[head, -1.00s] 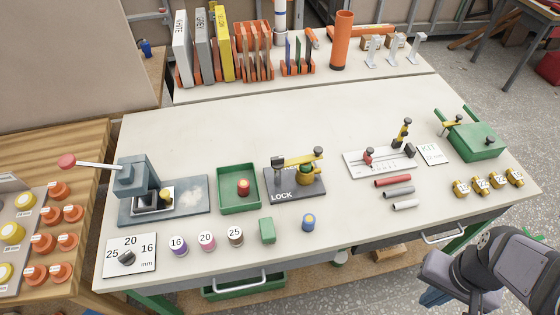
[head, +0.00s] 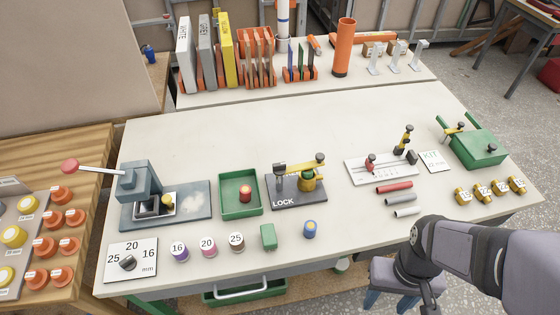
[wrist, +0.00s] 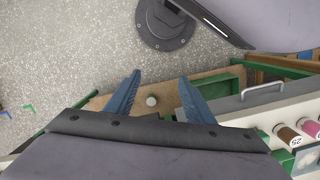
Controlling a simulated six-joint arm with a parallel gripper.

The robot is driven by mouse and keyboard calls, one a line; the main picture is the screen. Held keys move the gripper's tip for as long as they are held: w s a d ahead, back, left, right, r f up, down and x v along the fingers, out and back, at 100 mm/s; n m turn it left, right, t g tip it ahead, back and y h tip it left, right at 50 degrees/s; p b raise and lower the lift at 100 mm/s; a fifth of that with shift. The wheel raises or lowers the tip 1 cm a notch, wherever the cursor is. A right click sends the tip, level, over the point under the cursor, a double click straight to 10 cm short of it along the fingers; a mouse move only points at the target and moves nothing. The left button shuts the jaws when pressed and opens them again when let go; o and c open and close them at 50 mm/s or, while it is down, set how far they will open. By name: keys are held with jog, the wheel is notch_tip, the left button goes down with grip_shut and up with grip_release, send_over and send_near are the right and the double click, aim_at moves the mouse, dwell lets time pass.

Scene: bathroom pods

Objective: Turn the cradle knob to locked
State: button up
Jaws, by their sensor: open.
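The black cradle plate (head: 312,201), marked LOCK at its front left, sits mid-table. On it are a yellow clamp arm (head: 300,163) with a dark knob (head: 320,157) at its right end, a grey block at its left and a green-and-yellow round part (head: 307,182) beneath. Another label behind the arm is mostly covered, and the knob's setting cannot be read. My gripper (head: 398,298) is in front of the table's front edge, apart from the cradle. In the wrist view my gripper (wrist: 157,97) shows two blue fingers spread apart with nothing between them.
A green tray (head: 223,206) with a red part stands left of the cradle. A green block (head: 268,237) and a blue cylinder (head: 310,229) lie in front. A white slide gauge (head: 355,173) and coloured rods (head: 398,200) are to the right. The table behind the cradle is clear.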

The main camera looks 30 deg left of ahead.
jog(key=w+a+n, duration=0.3)
jog(key=a+n, duration=0.2)
jog(key=a, duration=1)
jog(key=t+y, duration=0.4)
send_near(279, 164)
jog(key=shift+a+f+m, duration=0.2)
jog(key=shift+f+m, duration=0.1)
jog(key=shift+f, duration=0.1)
jog(key=shift+f, duration=0.1)
jog(key=shift+p+x, duration=1.35)
jog(key=shift+x, duration=2.2)
jog(key=shift+w+d, duration=0.1)
jog(key=shift+w, duration=0.05)
jog(key=c, duration=1)
